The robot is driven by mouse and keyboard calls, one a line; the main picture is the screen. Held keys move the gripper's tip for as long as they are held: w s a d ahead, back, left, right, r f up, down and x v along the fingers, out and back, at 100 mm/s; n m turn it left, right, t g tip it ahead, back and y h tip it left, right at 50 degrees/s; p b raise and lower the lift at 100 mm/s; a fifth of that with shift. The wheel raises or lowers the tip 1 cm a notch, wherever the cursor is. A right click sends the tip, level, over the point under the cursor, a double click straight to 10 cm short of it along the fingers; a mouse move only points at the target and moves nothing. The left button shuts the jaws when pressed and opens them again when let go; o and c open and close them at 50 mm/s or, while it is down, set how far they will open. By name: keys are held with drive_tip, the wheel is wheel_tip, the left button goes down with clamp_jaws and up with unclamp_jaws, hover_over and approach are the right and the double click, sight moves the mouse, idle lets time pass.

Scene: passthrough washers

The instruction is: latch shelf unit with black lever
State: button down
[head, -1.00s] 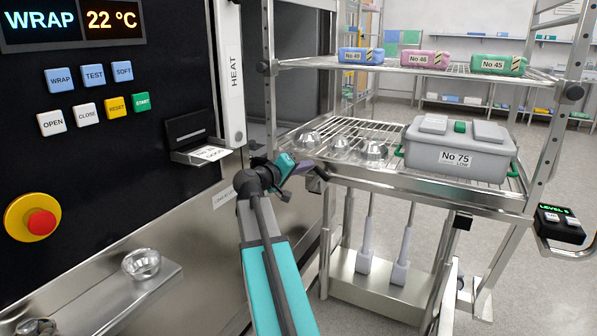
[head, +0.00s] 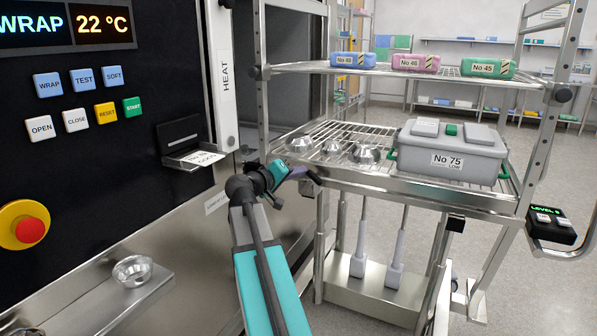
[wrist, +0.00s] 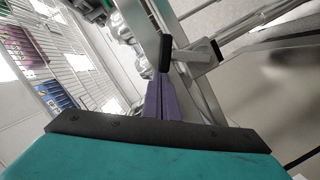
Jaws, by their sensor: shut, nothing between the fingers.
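The shelf unit (head: 440,192) is a steel wire rack on a wheeled frame, standing against the open machine doorway in the head view. My gripper (head: 304,171), with purple fingers, is at its near left corner, by the front rail. In the wrist view my gripper (wrist: 160,84) has its fingers together and empty. The black lever (wrist: 165,52) stands just beyond the fingertips there, beside a metal bracket on the frame. In the head view a small dark part (head: 313,180) shows by the fingertips, probably the lever. I cannot tell whether the fingers touch it.
A grey box No 75 (head: 460,157) and metal bowls (head: 333,149) sit on the lower shelf; coloured packs are above. A control box (head: 553,224) hangs at right. Floor at right is clear.

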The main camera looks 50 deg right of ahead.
drive_tip(key=a+r+p, duration=0.1)
drive_tip(key=a+r, duration=0.1)
drive_tip(key=a, duration=1)
drive_tip(key=shift+s+a, duration=0.15)
drive_tip(key=shift+a, duration=0.2)
drive_tip(key=shift+s, duration=0.1)
